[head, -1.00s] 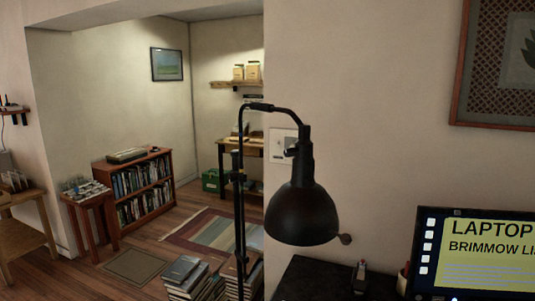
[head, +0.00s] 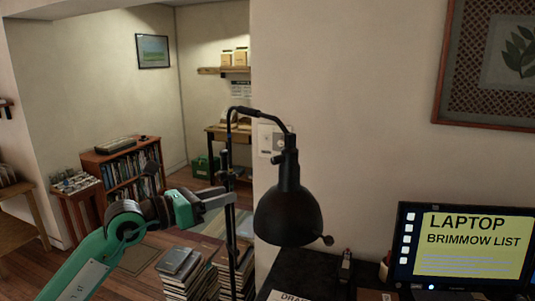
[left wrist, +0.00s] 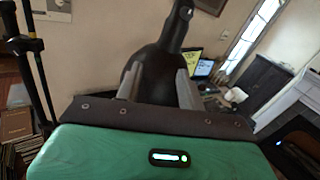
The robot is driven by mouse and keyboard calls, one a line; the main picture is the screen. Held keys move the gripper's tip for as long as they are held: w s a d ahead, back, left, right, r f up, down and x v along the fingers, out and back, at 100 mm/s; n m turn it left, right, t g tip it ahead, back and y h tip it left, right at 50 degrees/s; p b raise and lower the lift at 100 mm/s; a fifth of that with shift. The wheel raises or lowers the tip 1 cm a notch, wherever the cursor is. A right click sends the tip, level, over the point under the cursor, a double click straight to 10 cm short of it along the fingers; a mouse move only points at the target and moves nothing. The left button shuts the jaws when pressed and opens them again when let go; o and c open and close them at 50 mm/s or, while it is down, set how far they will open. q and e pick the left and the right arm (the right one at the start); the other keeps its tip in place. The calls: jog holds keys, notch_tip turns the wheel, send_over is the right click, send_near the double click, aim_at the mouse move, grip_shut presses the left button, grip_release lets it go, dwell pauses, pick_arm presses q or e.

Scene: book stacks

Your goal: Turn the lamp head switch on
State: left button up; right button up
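The black lamp head (head: 288,217) hangs from a curved arm on a thin black stand (head: 230,178), its opening facing down. No glow shows from the shade. My left gripper (head: 222,200) is left of the lamp head, beside the stand. In the left wrist view the left gripper (left wrist: 158,86) has its two grey fingers apart, with the lamp head (left wrist: 155,72) beyond and between them. The right gripper is not in view.
A dark desk (head: 300,272) below the lamp holds a laptop screen (head: 466,246) at the right. Book stacks (head: 185,274) stand on the floor left of the desk, near my left arm. A low bookcase (head: 125,175) is farther back. The wall is close behind the lamp.

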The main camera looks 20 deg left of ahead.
pick_arm(q)
jog(key=s+d+r+m+y, duration=0.1)
jog(key=s+d+r+m, duration=0.15)
jog(key=s+r, duration=0.35)
jog(key=p, duration=0.8)
send_near(273, 161)
jog(key=shift+m+t, duration=0.4)
jog(key=shift+m, duration=0.05)
jog(key=x, duration=0.7)
jog(key=shift+s, duration=0.1)
jog(key=shift+w+d+f, duration=0.2)
jog(key=shift+w+d, duration=0.2)
jog(key=shift+w, duration=0.15)
jog(key=shift+w+d, duration=0.1)
grip_shut()
jog(key=shift+f, duration=0.1)
